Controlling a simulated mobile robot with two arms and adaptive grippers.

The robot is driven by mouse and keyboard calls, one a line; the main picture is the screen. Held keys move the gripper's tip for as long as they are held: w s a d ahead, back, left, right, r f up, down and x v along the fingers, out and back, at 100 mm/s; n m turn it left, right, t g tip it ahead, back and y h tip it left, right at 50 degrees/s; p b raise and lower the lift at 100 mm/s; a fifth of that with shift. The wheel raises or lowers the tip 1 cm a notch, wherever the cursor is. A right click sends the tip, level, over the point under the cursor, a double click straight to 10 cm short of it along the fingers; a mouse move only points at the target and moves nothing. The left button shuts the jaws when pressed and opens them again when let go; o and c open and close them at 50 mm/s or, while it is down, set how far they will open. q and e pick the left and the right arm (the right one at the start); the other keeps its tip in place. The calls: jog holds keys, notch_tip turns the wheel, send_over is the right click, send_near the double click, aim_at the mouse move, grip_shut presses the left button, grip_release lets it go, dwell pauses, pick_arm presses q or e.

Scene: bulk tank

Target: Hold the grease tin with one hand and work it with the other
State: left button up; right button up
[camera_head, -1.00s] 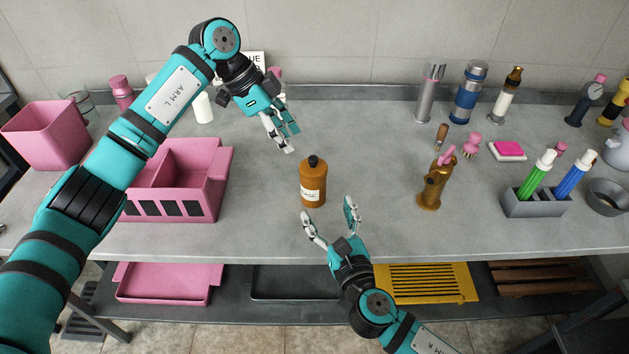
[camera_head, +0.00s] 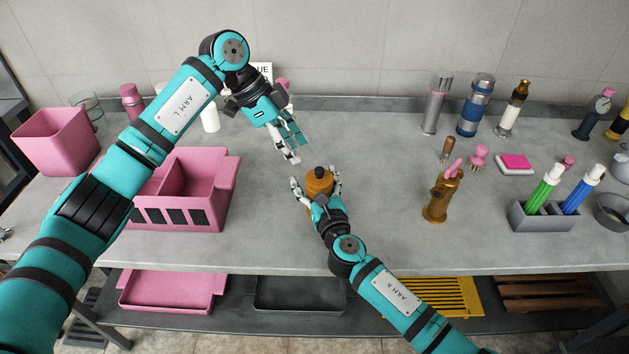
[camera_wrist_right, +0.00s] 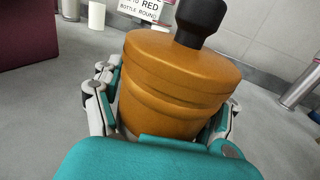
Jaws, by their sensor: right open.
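My left gripper (camera_head: 294,153) hangs empty above the bench, behind and left of the tin, fingers pointing down toward the right. Its fingers look apart.
A pink divided crate (camera_head: 185,215) and a pink bin (camera_head: 55,140) stand at left. A brown-gold dispenser (camera_head: 441,195) stands right of the tin, with a pen holder (camera_head: 545,215) farther right. Bottles line the back. The bench (camera_head: 385,190) between tin and dispenser is clear.

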grip_shut()
dwell(0.5)
dwell(0.5)
